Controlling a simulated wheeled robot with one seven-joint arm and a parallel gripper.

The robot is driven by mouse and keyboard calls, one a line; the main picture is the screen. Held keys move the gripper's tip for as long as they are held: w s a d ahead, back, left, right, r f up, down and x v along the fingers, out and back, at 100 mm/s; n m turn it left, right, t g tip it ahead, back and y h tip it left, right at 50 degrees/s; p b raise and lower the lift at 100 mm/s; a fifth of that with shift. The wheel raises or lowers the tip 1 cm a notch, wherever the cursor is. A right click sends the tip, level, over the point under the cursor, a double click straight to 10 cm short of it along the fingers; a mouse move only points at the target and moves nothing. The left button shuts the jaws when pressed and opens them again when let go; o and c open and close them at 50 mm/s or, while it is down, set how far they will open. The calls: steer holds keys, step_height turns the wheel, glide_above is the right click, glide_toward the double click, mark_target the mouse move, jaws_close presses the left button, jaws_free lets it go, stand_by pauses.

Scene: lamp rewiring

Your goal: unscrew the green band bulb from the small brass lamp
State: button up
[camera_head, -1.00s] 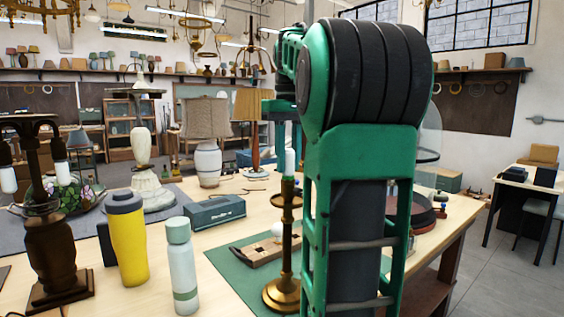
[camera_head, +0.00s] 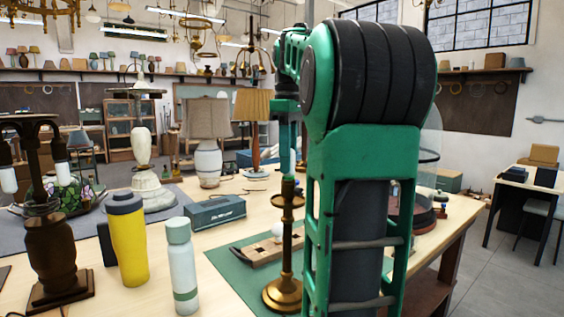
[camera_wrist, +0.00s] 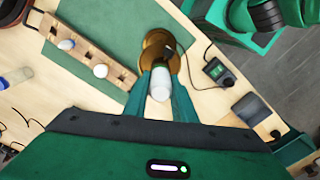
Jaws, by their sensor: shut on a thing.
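The small brass lamp (camera_head: 285,243) stands upright on a green mat, left of my arm in the head view. A short green piece shows at its top, with no white bulb seen on it. In the wrist view my gripper (camera_wrist: 160,80) is shut on the white bulb (camera_wrist: 160,88), which lies between its two green fingers. The brass lamp (camera_wrist: 152,48) shows just beyond the fingertips there.
A wooden holder (camera_wrist: 84,52) with two white bulbs lies beside the lamp on the green mat (camera_wrist: 100,15). A small dark device (camera_wrist: 218,72) with a cable is to the right. A yellow tumbler (camera_head: 128,240) and pale bottle (camera_head: 181,268) stand left of the lamp.

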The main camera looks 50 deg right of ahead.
steer(key=n, duration=0.8)
stand_by(0.4)
steer(key=o, duration=1.1)
